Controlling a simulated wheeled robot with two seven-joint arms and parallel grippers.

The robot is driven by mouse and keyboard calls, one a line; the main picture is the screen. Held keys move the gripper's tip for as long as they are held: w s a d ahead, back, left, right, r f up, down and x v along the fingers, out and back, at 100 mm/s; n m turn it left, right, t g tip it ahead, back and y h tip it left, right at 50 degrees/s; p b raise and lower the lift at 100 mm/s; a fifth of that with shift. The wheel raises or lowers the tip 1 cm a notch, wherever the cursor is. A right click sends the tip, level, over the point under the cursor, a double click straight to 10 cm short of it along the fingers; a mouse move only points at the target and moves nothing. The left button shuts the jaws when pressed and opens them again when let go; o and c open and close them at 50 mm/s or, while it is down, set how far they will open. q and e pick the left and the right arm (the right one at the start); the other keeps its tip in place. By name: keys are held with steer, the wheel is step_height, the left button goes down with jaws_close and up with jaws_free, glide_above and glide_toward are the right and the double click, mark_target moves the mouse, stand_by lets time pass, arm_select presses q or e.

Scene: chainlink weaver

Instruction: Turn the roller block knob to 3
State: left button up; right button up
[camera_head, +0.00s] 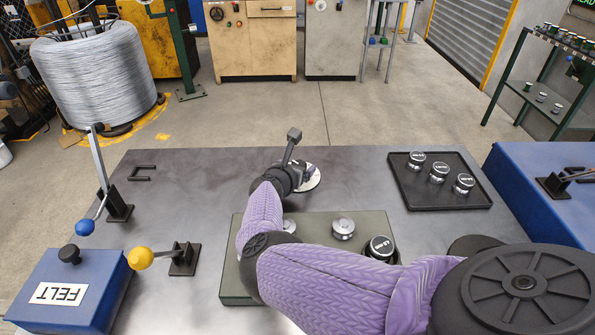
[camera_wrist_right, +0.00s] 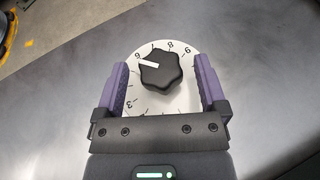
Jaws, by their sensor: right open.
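The roller block knob (camera_wrist_right: 162,71) is a black lobed knob with a white pointer mark, on a round white dial (camera_wrist_right: 185,102) with black numbers. In the right wrist view the pointer aims at the upper left, near a number I cannot read surely. A 3 shows at the dial's lower left. My right gripper (camera_wrist_right: 162,64) is open, its purple fingers on either side of the knob with gaps to it. In the head view the gripper hides the knob and covers much of the dial (camera_head: 314,183). My left gripper is not in view.
A grey-green block (camera_head: 235,283) with round metal pieces lies under my right arm. A black tray (camera_head: 426,201) with 3 rollers is at right. Levers with a blue ball (camera_head: 85,227) and a yellow ball (camera_head: 141,258) stand at left, by a blue FELT box (camera_head: 100,275).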

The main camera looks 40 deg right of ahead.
steer(key=shift+w+d+f, duration=0.2)
steer(key=shift+d+f, duration=0.15)
steer(key=shift+d, duration=0.05)
steer(key=shift+w+d, duration=0.15)
steer(key=shift+d, duration=0.05)
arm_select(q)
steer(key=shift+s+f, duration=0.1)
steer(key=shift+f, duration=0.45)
arm_select(e)
steer(key=shift+r, duration=0.1)
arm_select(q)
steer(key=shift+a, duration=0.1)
